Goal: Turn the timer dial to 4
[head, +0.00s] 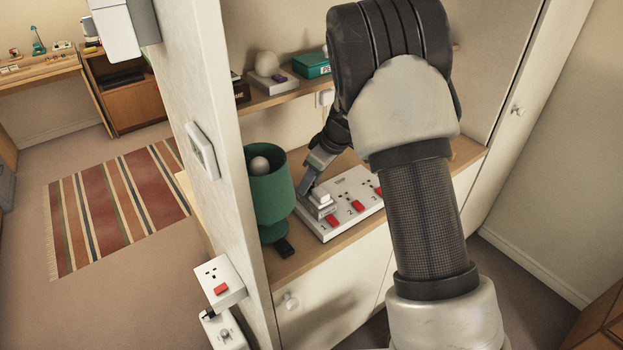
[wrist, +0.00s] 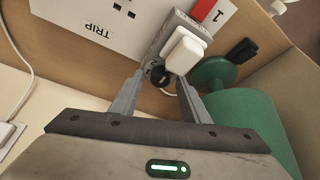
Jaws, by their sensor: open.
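A grey plug-in unit (head: 316,209) sits at the left end of a white power strip (head: 345,215), by the switch marked 1. A white block (wrist: 184,52) is on its top. In the wrist view the grey unit (wrist: 171,35) has a small round black part (wrist: 159,76) on the side facing my gripper, which may be the timer dial. In the head view my gripper (head: 306,188) is at the unit's far side, partly hidden.
A green lamp (head: 268,190) stands close left of the unit, with a black object (head: 285,248) in front of it. A shelf (head: 268,100) with boxes is above. The strip's red switches (head: 357,206) are to the right.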

